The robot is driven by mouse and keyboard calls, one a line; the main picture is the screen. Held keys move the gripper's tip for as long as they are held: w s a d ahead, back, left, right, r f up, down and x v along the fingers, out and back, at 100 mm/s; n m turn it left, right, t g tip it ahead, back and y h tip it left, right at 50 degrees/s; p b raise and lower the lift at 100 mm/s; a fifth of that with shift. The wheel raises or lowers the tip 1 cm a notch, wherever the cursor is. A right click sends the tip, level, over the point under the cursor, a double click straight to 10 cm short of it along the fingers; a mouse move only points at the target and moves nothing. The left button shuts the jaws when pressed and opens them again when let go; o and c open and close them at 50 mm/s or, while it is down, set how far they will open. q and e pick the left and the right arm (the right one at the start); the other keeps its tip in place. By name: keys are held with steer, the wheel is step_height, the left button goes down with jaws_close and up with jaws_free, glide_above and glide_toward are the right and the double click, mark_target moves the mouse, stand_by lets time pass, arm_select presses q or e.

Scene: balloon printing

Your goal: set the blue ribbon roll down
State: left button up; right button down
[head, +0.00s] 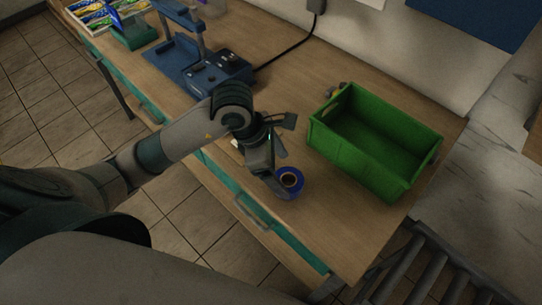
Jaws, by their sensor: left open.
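The blue ribbon roll (298,182) is a short blue ring with a dark centre. It rests on the wooden table near the front edge, left of the green crate. My left gripper (276,176) is open, pointing down right beside the roll on its left side. One finger partly overlaps the roll's left edge, and I cannot tell whether it touches. My right gripper is not in the picture.
The green crate (335,152) stands empty on the right of the wooden table (290,65). A blue machine (212,75) with a black cable stands at the back left. A tray of colourful packets (95,14) lies at the far left. Rails are at lower right.

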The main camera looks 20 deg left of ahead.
arm_select(q)
steer(key=b+v, duration=0.1)
steer(key=v, duration=0.5)
steer(key=shift+r, duration=0.35)
steer(key=shift+s+a, duration=0.15)
stand_by(0.3)
